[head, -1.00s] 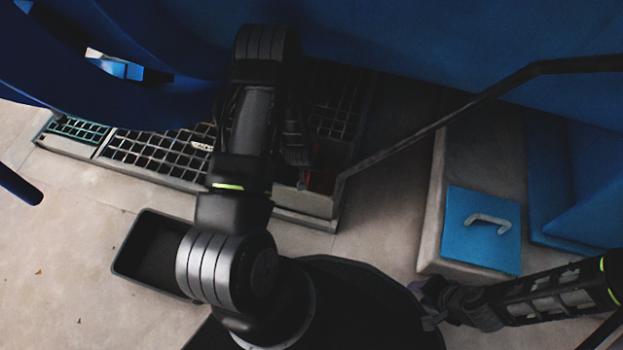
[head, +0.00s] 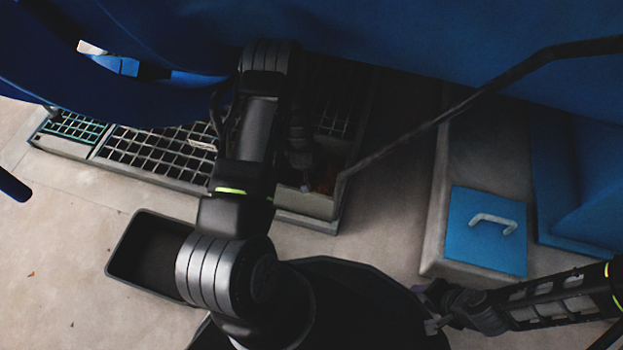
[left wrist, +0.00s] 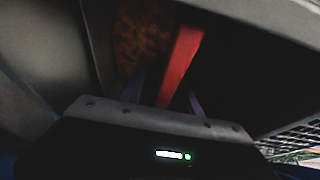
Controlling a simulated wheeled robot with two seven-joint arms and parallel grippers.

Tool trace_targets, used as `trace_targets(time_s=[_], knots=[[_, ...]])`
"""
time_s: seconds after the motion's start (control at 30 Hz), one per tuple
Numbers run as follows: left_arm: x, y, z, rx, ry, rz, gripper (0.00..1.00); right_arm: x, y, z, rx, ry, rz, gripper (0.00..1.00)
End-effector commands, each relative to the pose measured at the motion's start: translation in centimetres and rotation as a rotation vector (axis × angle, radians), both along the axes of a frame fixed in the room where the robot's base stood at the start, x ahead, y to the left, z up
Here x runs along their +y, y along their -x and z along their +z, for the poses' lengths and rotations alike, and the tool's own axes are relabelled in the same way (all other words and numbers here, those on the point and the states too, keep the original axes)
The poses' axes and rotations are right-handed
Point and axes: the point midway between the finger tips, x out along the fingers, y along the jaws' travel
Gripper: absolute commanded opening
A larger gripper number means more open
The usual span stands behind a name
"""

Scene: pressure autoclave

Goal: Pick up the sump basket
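The red bar (left wrist: 183,62), apparently the sump basket's handle, rises between the two purple fingers of my left gripper (left wrist: 164,97) in the left wrist view. The fingers stand apart on either side of it; I see no clear grip. Rusty brown matter (left wrist: 140,38) lies beside the bar, and a small brown patch shows in the head view (head: 325,182) in the open pit. My left arm hides most of the pit and the basket in the head view. My right gripper (head: 428,307) is open and empty at the lower right.
Floor grating (head: 158,152) runs left of the pit, with a greenish grating panel (head: 72,127) at its end. A black tray (head: 147,255) sits on the floor. A blue plate with a handle (head: 486,232) lies on the plinth at right. A dark pipe (head: 450,112) slants over the pit's right side.

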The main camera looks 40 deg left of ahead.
Motion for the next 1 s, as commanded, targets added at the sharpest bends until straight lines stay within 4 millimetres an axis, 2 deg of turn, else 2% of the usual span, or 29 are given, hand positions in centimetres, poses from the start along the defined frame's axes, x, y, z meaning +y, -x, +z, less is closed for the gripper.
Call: trace_targets(time_s=[0.9, 1.0], knots=[[0.0, 0.0, -0.5, 0.0, 0.0, 0.0, 0.4, 0.0, 0.03, -0.55, 0.001, 0.0, 0.0, 0.36], [0.0, 0.0, -0.5, 0.0, 0.0, 0.0, 0.33, 0.0, 0.03, -0.55, 0.001, 0.0, 0.0, 0.36]])
